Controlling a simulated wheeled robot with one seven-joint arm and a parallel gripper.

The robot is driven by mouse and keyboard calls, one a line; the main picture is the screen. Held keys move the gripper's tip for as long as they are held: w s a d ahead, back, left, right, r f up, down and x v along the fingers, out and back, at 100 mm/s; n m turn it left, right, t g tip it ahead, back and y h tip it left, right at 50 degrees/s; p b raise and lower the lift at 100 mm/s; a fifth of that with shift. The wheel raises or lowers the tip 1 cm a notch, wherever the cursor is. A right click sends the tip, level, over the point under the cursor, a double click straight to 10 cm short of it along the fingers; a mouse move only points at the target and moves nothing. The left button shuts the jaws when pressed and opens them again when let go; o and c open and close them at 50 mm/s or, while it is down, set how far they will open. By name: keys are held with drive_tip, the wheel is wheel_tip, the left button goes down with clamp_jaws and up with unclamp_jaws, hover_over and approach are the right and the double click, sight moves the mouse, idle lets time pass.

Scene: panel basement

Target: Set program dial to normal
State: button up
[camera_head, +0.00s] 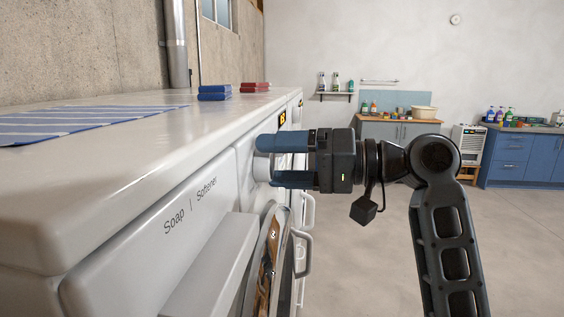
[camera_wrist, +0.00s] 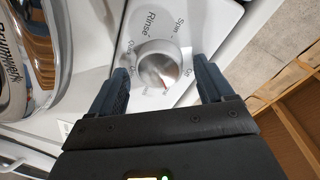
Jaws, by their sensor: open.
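The program dial (camera_wrist: 157,66) is a round pale knob on the white washer's front panel. In the wrist view, labels around it read "Rinse" and "Spin", with others partly hidden; I cannot read a "normal" label. My gripper (camera_wrist: 160,85) is open, with one blue finger on each side of the dial and a visible gap to it. In the head view my gripper (camera_head: 268,160) reaches left to the panel, and the dial (camera_head: 262,166) shows between its fingertips. The dial's pointer is blurred, so its setting is unclear.
The washer (camera_head: 120,190) has a soap drawer (camera_head: 200,270) and a round door (camera_head: 268,255) below the dial. A striped cloth (camera_head: 80,122) and folded blue cloths (camera_head: 214,92) lie on top. The floor (camera_head: 370,260) to the right is open.

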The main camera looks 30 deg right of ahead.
drive_tip(key=shift+d, duration=0.1)
drive_tip(key=b+v, duration=0.1)
drive_tip(key=v, duration=0.6)
drive_tip(key=shift+s+d+b, duration=0.2)
drive_tip(key=shift+s+b, duration=0.05)
drive_tip(key=shift+b, duration=0.05)
